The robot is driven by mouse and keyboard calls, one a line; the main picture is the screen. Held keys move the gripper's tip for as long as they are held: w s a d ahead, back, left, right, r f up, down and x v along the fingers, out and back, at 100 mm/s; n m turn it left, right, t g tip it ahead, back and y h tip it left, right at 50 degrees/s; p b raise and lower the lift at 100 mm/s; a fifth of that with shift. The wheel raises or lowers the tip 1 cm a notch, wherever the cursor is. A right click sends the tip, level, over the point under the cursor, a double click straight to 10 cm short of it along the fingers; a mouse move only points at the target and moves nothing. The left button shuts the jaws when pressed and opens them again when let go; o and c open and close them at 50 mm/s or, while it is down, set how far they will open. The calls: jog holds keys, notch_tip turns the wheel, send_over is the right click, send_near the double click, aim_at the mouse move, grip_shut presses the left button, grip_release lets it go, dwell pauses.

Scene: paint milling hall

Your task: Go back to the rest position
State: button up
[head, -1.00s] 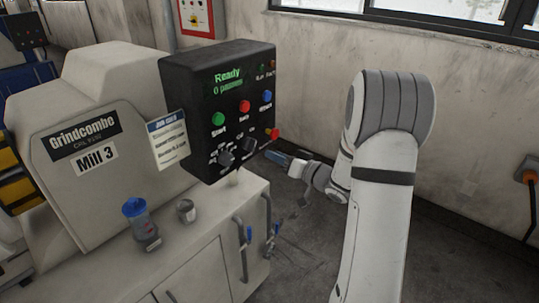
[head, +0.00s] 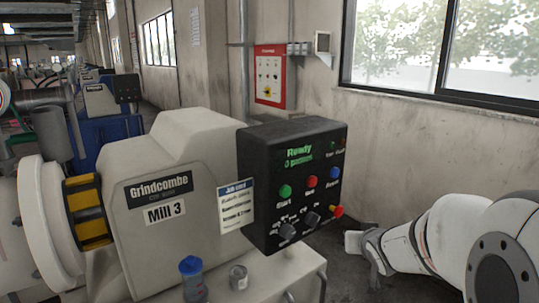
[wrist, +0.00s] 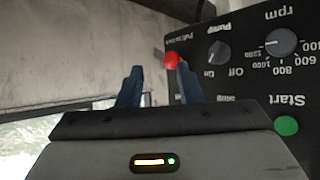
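My arm (head: 430,238) shows at the lower right of the head view, to the right of the black control panel (head: 262,190). My gripper's fingers are not clear in that view. In the wrist view my gripper (wrist: 160,80) has two dark blue fingers standing apart, with nothing held between them. The panel (wrist: 235,75) appears upside down there, to the right of and beyond the fingers. Its red button (wrist: 172,60) shows near the right fingertip. A green Start button (wrist: 286,126) and an rpm knob (wrist: 280,42) are also visible there.
The Mill 3 housing (head: 165,180) stands left of the panel, with a job card (head: 236,205) on it. A blue-capped bottle (head: 192,278) and a small metal cup (head: 238,277) stand on the bench. A wall (head: 400,140) with windows rises behind my arm.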

jog(key=s+a+g, duration=0.4)
jog(key=s, duration=0.8)
jog(key=s+a+f+n+g+y, duration=0.1)
jog(key=s+a+g, duration=0.3)
jog(key=s, duration=0.9)
jog(key=shift+f+g, duration=0.2)
jog(key=shift+g, duration=0.1)
jog(key=shift+c, duration=0.5)
